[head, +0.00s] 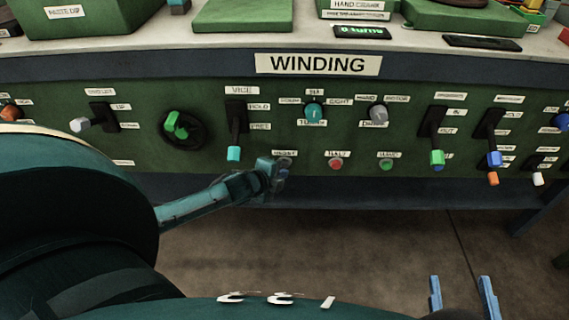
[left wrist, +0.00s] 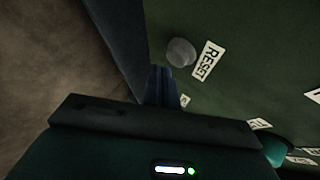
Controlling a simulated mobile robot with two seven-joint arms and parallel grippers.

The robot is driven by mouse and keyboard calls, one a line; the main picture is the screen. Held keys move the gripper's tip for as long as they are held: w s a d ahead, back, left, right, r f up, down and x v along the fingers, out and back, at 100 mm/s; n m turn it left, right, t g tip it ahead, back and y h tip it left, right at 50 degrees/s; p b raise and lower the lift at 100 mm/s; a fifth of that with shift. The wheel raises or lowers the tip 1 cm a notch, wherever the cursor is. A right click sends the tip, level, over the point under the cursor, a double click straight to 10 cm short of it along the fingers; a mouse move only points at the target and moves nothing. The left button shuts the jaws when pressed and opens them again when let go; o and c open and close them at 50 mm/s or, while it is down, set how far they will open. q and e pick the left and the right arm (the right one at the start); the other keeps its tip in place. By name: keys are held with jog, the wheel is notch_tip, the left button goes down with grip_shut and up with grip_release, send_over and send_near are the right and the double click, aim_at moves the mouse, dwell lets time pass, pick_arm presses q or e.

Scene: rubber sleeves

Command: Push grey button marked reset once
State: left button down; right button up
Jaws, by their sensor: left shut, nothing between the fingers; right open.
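The grey round button (left wrist: 181,52) sits on the green panel beside its white RESET label (left wrist: 207,60) in the left wrist view. In the head view the label (head: 285,153) shows just above my left gripper (head: 281,172), which largely hides the button. My left gripper is shut and empty, its fingertips (left wrist: 161,70) close to the button and slightly to its lower left in the wrist view. I cannot tell whether they touch. My right gripper (head: 461,283) is open and empty at the bottom right of the head view, away from the panel.
A red button (head: 336,163) and a green button (head: 386,164) are to the right on the same panel. A teal-tipped lever (head: 234,153) hangs just left of my left gripper. The WINDING sign (head: 318,64) is above. Open floor (head: 350,245) lies below the panel.

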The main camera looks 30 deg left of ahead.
pick_arm(q)
jog(key=shift+s+d+p, duration=0.45)
jog(key=shift+s, duration=0.25)
jog(key=shift+s+d+p, duration=0.45)
jog(key=shift+s, duration=0.3)
jog(key=shift+s+d+p, duration=0.45)
jog(key=shift+s, duration=0.25)
